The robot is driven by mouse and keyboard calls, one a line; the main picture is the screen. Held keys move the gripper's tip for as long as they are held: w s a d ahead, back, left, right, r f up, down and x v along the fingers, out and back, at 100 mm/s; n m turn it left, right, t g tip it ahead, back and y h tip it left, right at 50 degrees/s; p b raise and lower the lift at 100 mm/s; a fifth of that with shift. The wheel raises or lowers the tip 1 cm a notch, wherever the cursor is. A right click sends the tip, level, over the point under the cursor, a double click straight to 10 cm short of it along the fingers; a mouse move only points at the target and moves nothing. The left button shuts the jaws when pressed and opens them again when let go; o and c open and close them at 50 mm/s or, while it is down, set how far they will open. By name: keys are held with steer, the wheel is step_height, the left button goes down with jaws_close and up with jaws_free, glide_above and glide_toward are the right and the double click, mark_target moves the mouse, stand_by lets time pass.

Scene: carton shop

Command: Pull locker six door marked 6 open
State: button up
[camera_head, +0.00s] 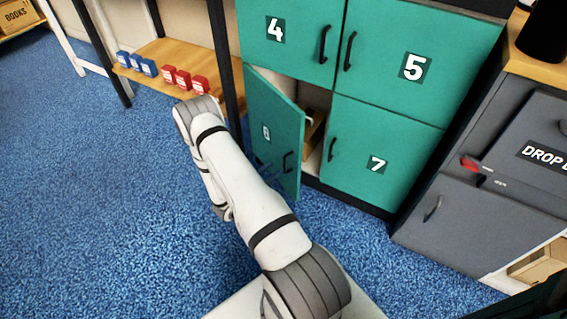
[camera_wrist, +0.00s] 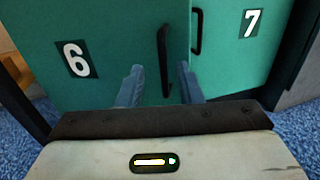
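The green locker six door (camera_head: 272,125), marked 6, stands ajar, swung out from its left side. A gap at its right shows the inside of the locker. In the wrist view the door (camera_wrist: 110,40) fills the left and middle, with its white 6 at left. Its black upright handle (camera_wrist: 164,60) is near the door's right edge; it also shows in the head view (camera_head: 287,162). My gripper (camera_wrist: 158,84) is open, its two blue-grey fingers apart with the handle between them in the picture. I cannot tell if they touch it. The head view mostly hides my gripper.
Locker doors 4 (camera_head: 290,35), 5 (camera_head: 420,55) and 7 (camera_head: 375,150) are shut. A brown carton (camera_head: 313,133) shows inside locker six. A wooden shelf with red boxes (camera_head: 185,80) and blue boxes (camera_head: 136,63) stands left. Blue carpet in front is clear.

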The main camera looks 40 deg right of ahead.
steer(key=d, duration=0.5)
steer(key=shift+w+b, duration=0.35)
steer(key=shift+b, duration=0.05)
steer(key=shift+a, duration=0.1)
steer(key=c, duration=0.6)
steer(key=shift+w, duration=0.1)
jaws_close()
